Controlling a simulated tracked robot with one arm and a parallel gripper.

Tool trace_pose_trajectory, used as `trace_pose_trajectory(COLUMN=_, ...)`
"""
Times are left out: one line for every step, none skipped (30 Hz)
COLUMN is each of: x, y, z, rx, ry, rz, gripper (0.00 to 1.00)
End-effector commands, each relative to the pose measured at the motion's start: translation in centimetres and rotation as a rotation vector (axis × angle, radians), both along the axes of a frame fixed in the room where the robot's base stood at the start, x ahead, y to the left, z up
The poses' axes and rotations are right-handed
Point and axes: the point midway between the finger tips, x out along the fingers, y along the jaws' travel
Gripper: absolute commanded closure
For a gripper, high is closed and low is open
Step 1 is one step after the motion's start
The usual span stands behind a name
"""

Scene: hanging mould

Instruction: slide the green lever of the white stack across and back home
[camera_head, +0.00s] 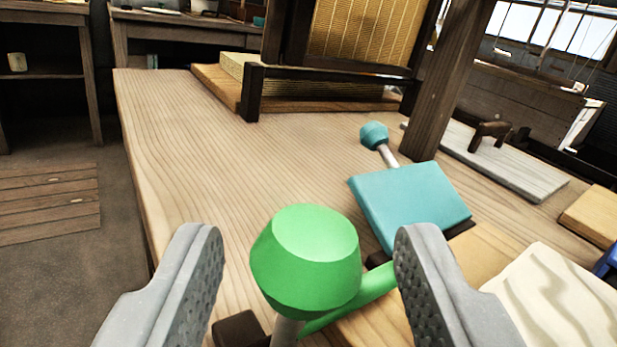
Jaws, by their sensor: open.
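The green lever's faceted knob (305,259) stands in the lower middle of the view, on a pale metal stem. A green bar (358,299) runs from behind the stem up to the right, toward the right finger. My gripper (308,255) is open, one grey finger on each side of the knob. A gap shows between the knob and each finger. A white stack (565,300) with a wavy top lies at the lower right, cut off by the frame. The lower stem and the lever's base are partly hidden.
A teal block (410,203) with a teal-knobbed lever (374,135) stands just beyond the green lever. A dark wooden post (446,80) rises behind it. A wooden frame with a mesh panel (370,30) stands at the back. The bench's left part (190,150) is clear.

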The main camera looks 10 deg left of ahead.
Motion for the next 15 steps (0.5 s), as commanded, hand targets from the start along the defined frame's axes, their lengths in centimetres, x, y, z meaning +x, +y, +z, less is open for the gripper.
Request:
trace_pose_trajectory(x=0.5, y=0.2, z=-0.1, rx=0.0, ry=-0.001, rz=0.001, gripper=0.52)
trace_pose_trajectory(x=0.7, y=0.3, z=-0.1, rx=0.0, ry=-0.001, rz=0.001, gripper=0.52)
trace_pose_trajectory(x=1.0, y=0.4, z=-0.1, rx=0.0, ry=-0.002, rz=0.001, gripper=0.52)
trace_pose_trajectory(x=1.2, y=0.4, z=-0.1, rx=0.0, ry=-0.002, rz=0.0, gripper=0.52)
trace_pose_trajectory(x=1.4, y=0.5, z=0.0, rx=0.0, ry=-0.003, rz=0.001, gripper=0.52)
trace_pose_trajectory(x=1.5, y=0.6, z=0.0, rx=0.0, ry=-0.003, rz=0.001, gripper=0.52)
trace_pose_trajectory(x=1.7, y=0.6, z=0.0, rx=0.001, ry=-0.003, rz=0.001, gripper=0.52)
trace_pose_trajectory(x=1.7, y=0.6, z=0.0, rx=0.001, ry=-0.002, rz=0.0, gripper=0.52)
trace_pose_trajectory(x=1.8, y=0.7, z=0.0, rx=0.001, ry=-0.002, rz=0.0, gripper=0.52)
trace_pose_trajectory(x=1.9, y=0.7, z=0.0, rx=0.001, ry=-0.002, rz=0.0, gripper=0.52)
trace_pose_trajectory(x=1.9, y=0.7, z=0.0, rx=0.001, ry=-0.001, rz=0.0, gripper=0.52)
trace_pose_trajectory(x=1.9, y=0.7, z=0.0, rx=0.001, ry=-0.001, rz=0.0, gripper=0.52)
trace_pose_trajectory(x=1.9, y=0.7, z=0.0, rx=0.001, ry=-0.001, rz=0.0, gripper=0.52)
trace_pose_trajectory(x=1.9, y=0.7, z=0.0, rx=0.001, ry=-0.001, rz=0.0, gripper=0.52)
trace_pose_trajectory(x=1.9, y=0.7, z=0.0, rx=0.001, ry=-0.001, rz=0.0, gripper=0.52)
